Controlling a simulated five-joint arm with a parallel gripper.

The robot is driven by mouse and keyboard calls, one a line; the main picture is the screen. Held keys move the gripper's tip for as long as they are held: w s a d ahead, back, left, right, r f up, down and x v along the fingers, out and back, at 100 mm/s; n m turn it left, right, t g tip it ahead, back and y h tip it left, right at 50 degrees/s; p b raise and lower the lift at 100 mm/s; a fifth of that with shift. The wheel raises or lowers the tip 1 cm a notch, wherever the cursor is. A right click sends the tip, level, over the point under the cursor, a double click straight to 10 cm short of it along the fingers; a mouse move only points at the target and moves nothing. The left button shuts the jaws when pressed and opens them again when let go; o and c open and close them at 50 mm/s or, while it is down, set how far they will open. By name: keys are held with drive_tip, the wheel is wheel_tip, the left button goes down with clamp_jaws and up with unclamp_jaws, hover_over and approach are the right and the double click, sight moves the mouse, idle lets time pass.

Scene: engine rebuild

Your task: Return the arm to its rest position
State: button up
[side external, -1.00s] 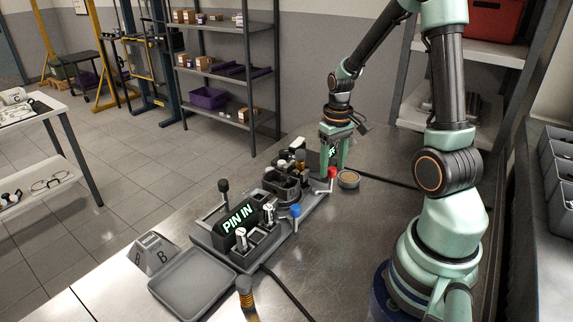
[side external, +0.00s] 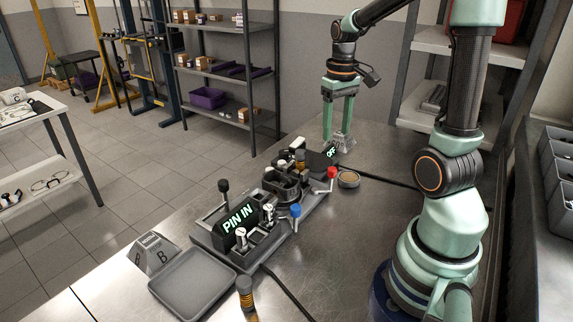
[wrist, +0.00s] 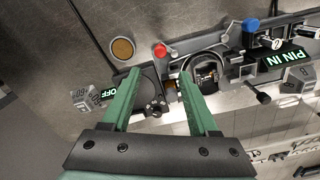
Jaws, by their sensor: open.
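My gripper (side external: 337,134) is raised above the far end of the bench fixture in the side view, its two green fingers pointing down, apart and empty. It also shows open in the wrist view (wrist: 158,77). The fixture (side external: 307,203) lies below it, with a lit "PIN IN" display (side external: 238,219), a ring-shaped holder, a blue-knobbed lever (side external: 295,210) and a red-knobbed lever (side external: 332,173). A lit "OFF" display (side external: 331,153) stands at its far end. In the wrist view the fingers partly cover the fixture.
A grey tray (side external: 193,283) and a block marked A and B (side external: 152,253) sit at the near end. A round tan-topped disc (side external: 348,179) lies right of the fixture. Dark cables cross the bench.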

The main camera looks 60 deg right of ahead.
drive_tip(key=shift+r, duration=0.7)
drive_tip(key=a+r+n+t, duration=0.2)
drive_tip(key=a, duration=0.7)
drive_tip(key=a+r+n+t, duration=0.2)
drive_tip(key=a+t, duration=0.1)
drive_tip(key=a, duration=0.7)
drive_tip(key=shift+s+a+r+t, duration=0.25)
drive_tip(key=shift+r+t, duration=0.05)
